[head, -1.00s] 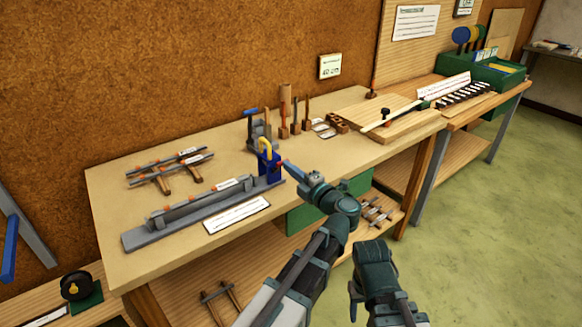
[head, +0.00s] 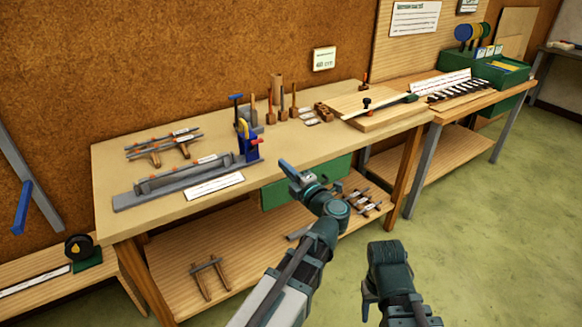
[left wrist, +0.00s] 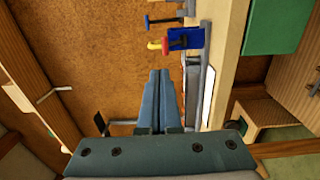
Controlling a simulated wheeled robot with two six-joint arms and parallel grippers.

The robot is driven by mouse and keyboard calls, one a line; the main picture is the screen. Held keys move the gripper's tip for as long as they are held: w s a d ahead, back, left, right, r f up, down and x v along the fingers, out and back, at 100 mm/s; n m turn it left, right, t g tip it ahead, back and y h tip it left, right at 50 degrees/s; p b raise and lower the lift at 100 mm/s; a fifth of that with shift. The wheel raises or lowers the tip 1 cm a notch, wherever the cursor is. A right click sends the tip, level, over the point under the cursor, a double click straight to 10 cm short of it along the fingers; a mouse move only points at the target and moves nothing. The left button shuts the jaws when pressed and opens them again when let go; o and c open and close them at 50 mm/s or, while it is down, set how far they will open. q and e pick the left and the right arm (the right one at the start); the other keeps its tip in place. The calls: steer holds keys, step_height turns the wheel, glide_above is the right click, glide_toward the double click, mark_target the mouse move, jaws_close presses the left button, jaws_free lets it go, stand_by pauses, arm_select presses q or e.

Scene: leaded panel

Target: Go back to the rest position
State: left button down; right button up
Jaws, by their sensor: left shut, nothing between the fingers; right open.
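My left gripper (head: 285,168) is shut and empty, in front of the workbench's front edge in the head view. In the left wrist view its two fingers (left wrist: 160,75) lie together with nothing between them. My right gripper (head: 369,297) is low in front of the bench, over the green floor; it is open, and its fingers are only partly visible. A blue stop block with a yellow handle (head: 243,140) stands at the right end of a long grey fixture (head: 170,184). The block also shows in the left wrist view (left wrist: 187,42), apart from the fingers.
The wooden workbench (head: 262,172) carries tools, lead strips on wooden stands (head: 160,146) and a board (head: 372,110). A lower shelf (head: 172,262) and a green drawer (head: 275,193) are beneath. A second bench (head: 470,115) stands to the right. Green floor (head: 490,230) is clear there.

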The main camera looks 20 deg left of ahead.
steer(key=shift+s+d, duration=0.1)
steer(key=shift+d, duration=0.15)
stand_by(0.3)
